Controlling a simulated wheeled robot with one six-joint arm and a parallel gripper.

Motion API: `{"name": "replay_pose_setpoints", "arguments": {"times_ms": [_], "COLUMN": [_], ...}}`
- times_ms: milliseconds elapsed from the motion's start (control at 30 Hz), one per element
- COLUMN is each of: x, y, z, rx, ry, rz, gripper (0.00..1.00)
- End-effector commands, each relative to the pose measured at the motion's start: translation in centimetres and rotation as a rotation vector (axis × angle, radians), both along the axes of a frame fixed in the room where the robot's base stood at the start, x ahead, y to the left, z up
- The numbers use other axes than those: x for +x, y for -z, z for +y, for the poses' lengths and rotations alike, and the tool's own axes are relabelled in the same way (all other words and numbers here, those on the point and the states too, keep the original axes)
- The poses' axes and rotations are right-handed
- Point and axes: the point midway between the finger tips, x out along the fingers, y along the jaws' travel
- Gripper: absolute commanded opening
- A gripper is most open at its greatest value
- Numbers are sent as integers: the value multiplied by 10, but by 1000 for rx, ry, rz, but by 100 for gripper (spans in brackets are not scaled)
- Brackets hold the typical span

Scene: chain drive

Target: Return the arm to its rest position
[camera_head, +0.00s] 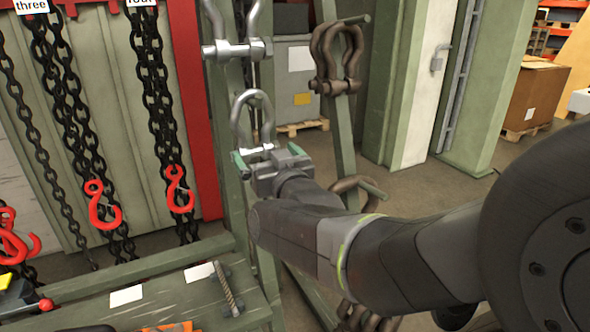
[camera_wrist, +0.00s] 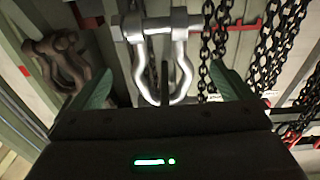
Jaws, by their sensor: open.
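My gripper (camera_head: 270,162) is at the end of my arm, which reaches in from the right in the head view. It is in front of the green rack and close to a silver shackle (camera_head: 252,118). In the wrist view the two green fingertips of my gripper (camera_wrist: 163,92) stand wide apart with nothing clearly held between them. A silver shackle (camera_wrist: 158,52) shows beyond and between the fingers, its pin across the top. I cannot tell whether the gripper touches it.
Another silver shackle (camera_head: 236,48) hangs above, and a brown shackle (camera_head: 337,58) hangs to the right. Black chains (camera_head: 163,100) with red hooks (camera_head: 178,188) hang at left. A workbench (camera_head: 180,300) with a threaded rod (camera_head: 228,290) stands below. A cardboard box (camera_head: 532,95) is far right.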

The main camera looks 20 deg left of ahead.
Motion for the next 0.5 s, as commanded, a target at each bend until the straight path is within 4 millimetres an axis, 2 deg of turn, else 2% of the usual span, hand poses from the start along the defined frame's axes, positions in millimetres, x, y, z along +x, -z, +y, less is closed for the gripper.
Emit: {"name": "replay_pose_setpoints", "arguments": {"times_ms": [233, 500], "x": [-25, -39], "y": [1, 2], "z": [-28, -45], "rx": [4, 2], "ry": [-2, 0], "rz": [-2, -2], "gripper": [100, 100]}}
